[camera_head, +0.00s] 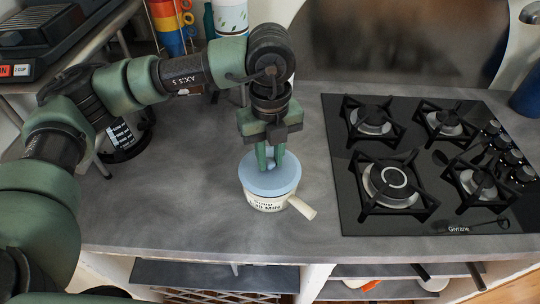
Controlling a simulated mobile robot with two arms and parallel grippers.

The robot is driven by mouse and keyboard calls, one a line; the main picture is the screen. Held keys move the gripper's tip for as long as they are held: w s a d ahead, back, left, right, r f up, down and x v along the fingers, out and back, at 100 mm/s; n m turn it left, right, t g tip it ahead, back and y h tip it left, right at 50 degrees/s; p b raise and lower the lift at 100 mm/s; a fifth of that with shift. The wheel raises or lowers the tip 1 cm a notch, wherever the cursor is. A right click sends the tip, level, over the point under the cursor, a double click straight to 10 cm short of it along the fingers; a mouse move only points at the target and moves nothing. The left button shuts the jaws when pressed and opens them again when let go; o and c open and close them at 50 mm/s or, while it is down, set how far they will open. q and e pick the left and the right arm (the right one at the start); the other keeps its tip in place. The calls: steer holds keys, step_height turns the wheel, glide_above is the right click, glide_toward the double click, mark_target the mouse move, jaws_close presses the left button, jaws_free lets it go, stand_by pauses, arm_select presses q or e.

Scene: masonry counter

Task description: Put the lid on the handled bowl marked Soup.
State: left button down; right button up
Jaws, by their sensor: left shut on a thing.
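The handled bowl (266,203) is cream white with dark lettering that reads Soup and a second line. It stands upright on the grey counter in the middle of the head view, its pale handle (302,208) pointing right and toward the front. The light blue round lid (286,181) covers the bowl's mouth and looks level and roughly centred. I cannot tell whether it rests fully on the rim or sits just above it. My left gripper (269,163) points down from above and is shut on the lid at its top middle. My right gripper is out of view.
A black gas hob (346,214) with several burners lies to the right. Stacked coloured mugs (168,28) and a white leaf-patterned canister (231,16) stand at the back. A dark appliance (38,32) is at the far left. The counter beside the bowl is clear.

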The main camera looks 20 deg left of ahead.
arm_select(q)
steer(key=shift+b, duration=0.3)
stand_by(0.5)
stand_by(0.4)
steer(key=c, duration=0.7)
jaws_free()
steer(key=shift+r+p, duration=1.75)
steer(key=shift+r, duration=1.8)
jaws_close()
